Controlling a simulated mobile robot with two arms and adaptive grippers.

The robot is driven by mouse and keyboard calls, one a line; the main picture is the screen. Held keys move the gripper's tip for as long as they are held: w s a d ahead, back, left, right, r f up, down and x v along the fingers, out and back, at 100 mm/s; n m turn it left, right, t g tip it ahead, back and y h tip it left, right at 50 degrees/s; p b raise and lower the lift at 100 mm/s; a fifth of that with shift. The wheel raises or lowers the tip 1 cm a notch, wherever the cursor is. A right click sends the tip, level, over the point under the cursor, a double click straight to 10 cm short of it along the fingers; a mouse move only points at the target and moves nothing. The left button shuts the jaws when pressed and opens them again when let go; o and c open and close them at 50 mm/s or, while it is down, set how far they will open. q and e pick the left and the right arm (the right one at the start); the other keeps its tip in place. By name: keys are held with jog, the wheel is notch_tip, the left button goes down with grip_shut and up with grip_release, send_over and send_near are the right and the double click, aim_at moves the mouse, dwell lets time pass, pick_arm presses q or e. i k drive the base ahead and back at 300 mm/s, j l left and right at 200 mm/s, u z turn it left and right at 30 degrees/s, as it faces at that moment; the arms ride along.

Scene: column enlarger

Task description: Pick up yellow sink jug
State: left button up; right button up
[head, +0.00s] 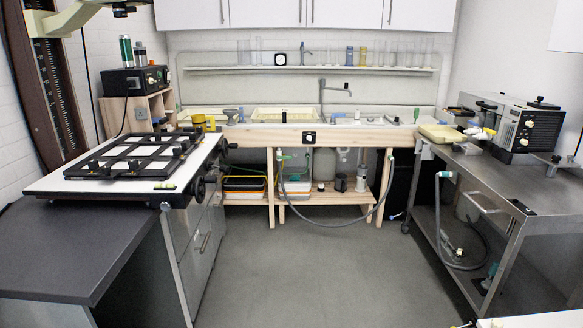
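A small yellow jug-like thing (199,120) stands at the left end of the wooden-fronted sink bench (255,137) at the back, just behind the right rear corner of the white-topped bench. A smaller yellow part (211,123) shows right beside it; I cannot tell whether it belongs to the same jug. Another yellow, narrow vessel (363,56) stands on the shelf above the sink. Neither gripper is in view, and nothing is seen touching these things.
The grey floor (270,265) is clear in the middle. On the left, a white-topped bench (60,183) carries a black frame (130,157). On the right is a metal table (495,185) with a machine (520,125). A hose (345,222) hangs low before the sink.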

aim_at(198, 119)
jog(key=i+u, duration=0.15)
jog(key=i, duration=0.4)
jog(key=i+l+u, duration=0.2)
jog(key=i, duration=0.35)
jog(key=i+l+u, duration=0.15)
jog(key=i, duration=0.4)
jog(key=i+l+u, duration=0.15)
jog(key=i+l, duration=0.15)
jog(key=i, duration=0.2)
jog(key=i+l+u, duration=0.2)
jog(key=i+l, duration=0.15)
jog(key=i, duration=0.15)
jog(key=z, duration=1.1)
jog(key=u, duration=1.45)
jog(key=i+l+u, duration=0.25)
jog(key=i+l, duration=0.4)
jog(key=i+l+u, duration=0.25)
jog(key=i+l, duration=0.5)
